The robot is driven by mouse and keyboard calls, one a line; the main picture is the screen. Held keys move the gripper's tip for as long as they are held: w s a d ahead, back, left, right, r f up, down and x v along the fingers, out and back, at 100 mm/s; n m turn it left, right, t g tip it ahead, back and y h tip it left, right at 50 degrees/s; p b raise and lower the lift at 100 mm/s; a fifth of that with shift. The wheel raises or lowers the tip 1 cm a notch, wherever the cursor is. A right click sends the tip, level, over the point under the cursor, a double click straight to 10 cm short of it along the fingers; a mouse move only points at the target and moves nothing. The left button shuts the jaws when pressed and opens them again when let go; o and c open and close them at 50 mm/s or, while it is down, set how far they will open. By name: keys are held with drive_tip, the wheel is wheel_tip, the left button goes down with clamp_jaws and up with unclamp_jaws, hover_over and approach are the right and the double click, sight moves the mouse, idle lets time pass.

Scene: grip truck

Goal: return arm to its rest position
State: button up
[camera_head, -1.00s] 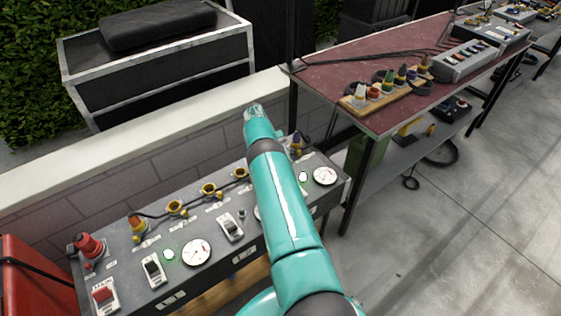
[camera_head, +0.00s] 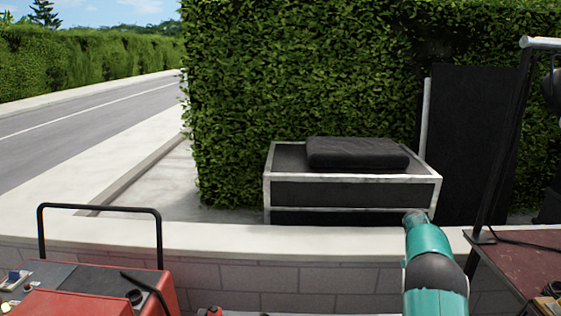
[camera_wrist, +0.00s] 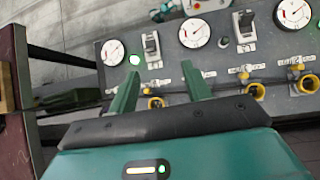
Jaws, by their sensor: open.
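My arm (camera_head: 436,275), teal with a dark joint, rises at the lower right of the head view. Its far end is in front of the low wall; the fingers are hidden there. In the wrist view my gripper (camera_wrist: 163,84) shows two green fingers, spread apart with nothing between them. Beyond the fingers lies a grey control panel (camera_wrist: 215,62) with white dials, switches and yellow-ringed sockets. I cannot tell from this view how far the fingertips are from the panel.
A red machine with a black handle (camera_head: 98,207) stands at the lower left. A dark table (camera_head: 515,265) is at the right. A low block wall (camera_head: 290,277) runs across, with a white-framed box (camera_head: 350,193) and a hedge (camera_head: 300,80) behind it.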

drive_tip(key=s+a+r+t, duration=0.3)
drive_tip(key=s+a+r, duration=0.1)
drive_tip(key=a+r, duration=0.5)
drive_tip(key=s+a+r+t, duration=0.3)
drive_tip(key=a+r, duration=0.4)
drive_tip(key=r, duration=0.4)
drive_tip(key=s+a+t, duration=0.3)
drive_tip(key=s+a, duration=0.4)
drive_tip(key=s, duration=0.2)
drive_tip(key=s+a+n+t, duration=0.1)
drive_tip(key=s+a+t, duration=0.3)
drive_tip(key=s+a, duration=0.3)
drive_tip(key=s, duration=0.3)
drive_tip(key=shift+s+a+r, duration=0.15)
drive_tip(key=shift+s+r, duration=0.1)
drive_tip(key=shift+c, duration=1.4)
drive_tip(key=shift+d, duration=0.2)
